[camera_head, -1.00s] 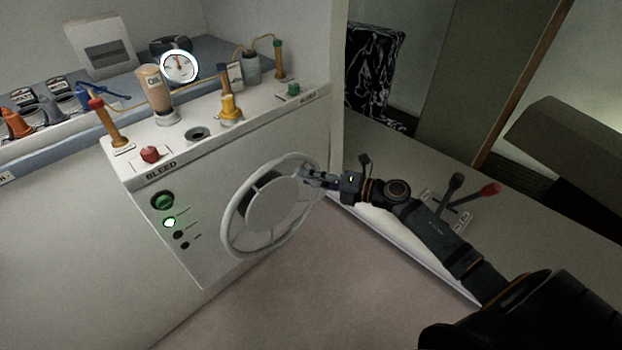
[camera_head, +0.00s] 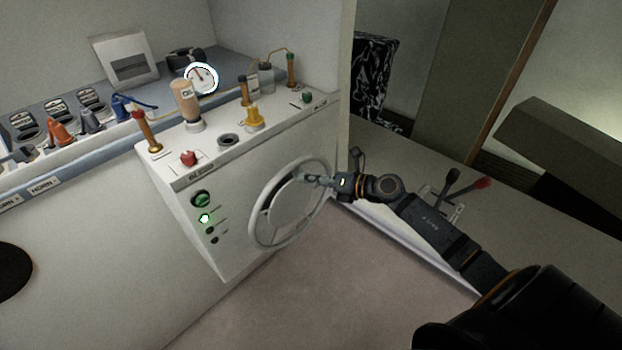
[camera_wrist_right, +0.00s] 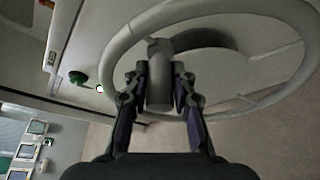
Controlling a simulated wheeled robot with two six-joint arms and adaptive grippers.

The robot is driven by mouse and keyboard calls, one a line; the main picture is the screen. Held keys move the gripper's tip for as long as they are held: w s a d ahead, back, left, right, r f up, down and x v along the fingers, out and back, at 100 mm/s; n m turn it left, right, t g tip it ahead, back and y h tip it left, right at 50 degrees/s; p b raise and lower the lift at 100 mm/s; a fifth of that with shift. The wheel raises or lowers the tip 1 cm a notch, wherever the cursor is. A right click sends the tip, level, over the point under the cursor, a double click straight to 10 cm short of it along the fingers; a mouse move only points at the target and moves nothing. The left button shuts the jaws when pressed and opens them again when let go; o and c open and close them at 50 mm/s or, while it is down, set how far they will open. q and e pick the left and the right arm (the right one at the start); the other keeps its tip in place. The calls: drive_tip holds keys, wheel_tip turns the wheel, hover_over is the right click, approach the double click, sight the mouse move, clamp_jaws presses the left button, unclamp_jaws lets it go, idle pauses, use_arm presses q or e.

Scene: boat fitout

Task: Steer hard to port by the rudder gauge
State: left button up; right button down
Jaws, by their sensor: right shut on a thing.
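The steering wheel (camera_head: 253,222) is a grey ring with a broad hub, on the side of the white console. My right gripper (camera_head: 318,181) is at the upper right of the wheel. In the right wrist view its fingers (camera_wrist_right: 159,92) are shut on a short grey post (camera_wrist_right: 158,80) of the wheel, one finger on each side. The wheel rim (camera_wrist_right: 118,43) arches beyond them. The round white gauge (camera_head: 201,78) stands at the console's back; its reddish needle leans up and left, and its markings are too small to read. My left gripper is out of view.
The console top carries an oil bottle (camera_head: 184,101), a red knob (camera_head: 188,158) and a yellow fitting (camera_head: 254,117). Levers, one with a red knob (camera_head: 482,183), stand at right. The floor (camera_head: 300,290) is clear.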

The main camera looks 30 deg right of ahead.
drive_tip(key=shift+a, duration=0.2)
idle(0.3)
drive_tip(key=c, duration=1.1)
unclamp_jaws()
drive_tip(key=shift+s, duration=0.1)
drive_tip(key=shift+c, duration=0.2)
wheel_tip(320, 180, up, 10)
drive_tip(key=shift+r, duration=0.1)
